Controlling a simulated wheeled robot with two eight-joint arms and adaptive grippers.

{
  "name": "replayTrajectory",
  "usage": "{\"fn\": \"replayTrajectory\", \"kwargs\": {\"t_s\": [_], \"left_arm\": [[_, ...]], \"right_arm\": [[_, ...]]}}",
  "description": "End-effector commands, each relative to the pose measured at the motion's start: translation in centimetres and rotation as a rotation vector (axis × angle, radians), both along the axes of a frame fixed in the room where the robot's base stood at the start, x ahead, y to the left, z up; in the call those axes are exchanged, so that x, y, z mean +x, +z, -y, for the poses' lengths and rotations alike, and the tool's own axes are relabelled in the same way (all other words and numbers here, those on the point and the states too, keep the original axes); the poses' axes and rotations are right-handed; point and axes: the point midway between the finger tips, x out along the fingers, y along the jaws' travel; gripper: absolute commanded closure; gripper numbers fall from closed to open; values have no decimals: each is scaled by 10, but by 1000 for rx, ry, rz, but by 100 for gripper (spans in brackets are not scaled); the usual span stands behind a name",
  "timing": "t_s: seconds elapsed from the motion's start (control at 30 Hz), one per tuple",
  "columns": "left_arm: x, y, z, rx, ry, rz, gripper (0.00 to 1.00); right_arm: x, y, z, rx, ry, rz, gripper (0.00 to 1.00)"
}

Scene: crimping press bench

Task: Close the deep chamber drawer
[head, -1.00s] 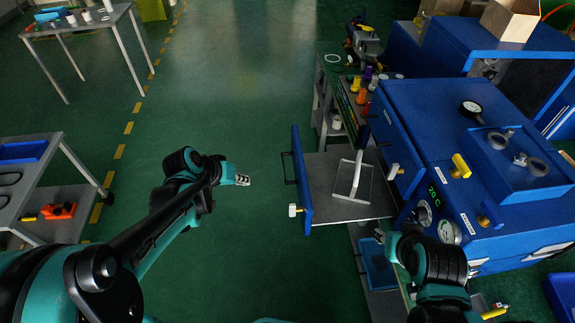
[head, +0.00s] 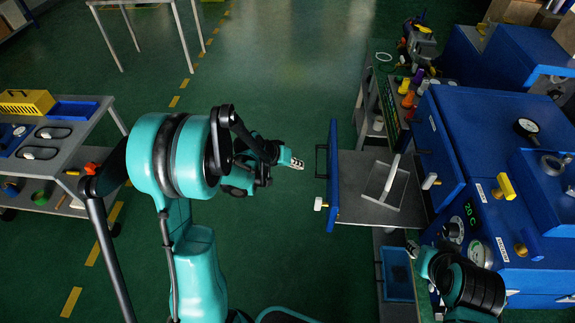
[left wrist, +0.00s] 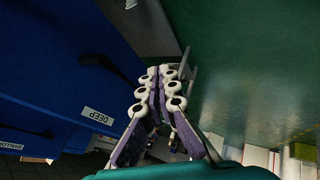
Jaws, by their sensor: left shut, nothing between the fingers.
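The open drawer has a blue front panel (head: 333,185) with a dark handle (head: 321,161) on its outer side and a white knob low on it. Its grey tray (head: 365,160) sticks out left from the blue machine. A clear plate with a pale upright handle (head: 391,176) lies in it. My left gripper (head: 298,163) is shut and empty, just left of the handle with a small gap.
The blue machine (head: 520,250) with gauges and yellow knobs fills the right. A bench with coloured bottles (head: 408,98) stands behind the drawer. A grey cart (head: 50,165) stands at left.

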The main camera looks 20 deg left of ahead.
Motion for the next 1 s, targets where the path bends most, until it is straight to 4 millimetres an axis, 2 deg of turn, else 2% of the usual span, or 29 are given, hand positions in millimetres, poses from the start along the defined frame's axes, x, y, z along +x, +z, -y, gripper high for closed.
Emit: {"fn": "replayTrajectory", "kwargs": {"t_s": [0.03,0.2,0.77,0.87,1.0], "left_arm": [[1,2,9,0,-4,0,100],[5,7,25,0,-2,0,100],[8,8,31,1,-1,0,100],[10,8,40,1,-3,1,100],[15,8,61,0,-6,0,100]], "right_arm": [[0,-1,0,0,0,0,66],[0,-3,0,0,0,0,66],[0,-3,0,0,0,0,66],[0,-4,0,0,0,0,66],[0,-6,0,0,0,0,66]]}}
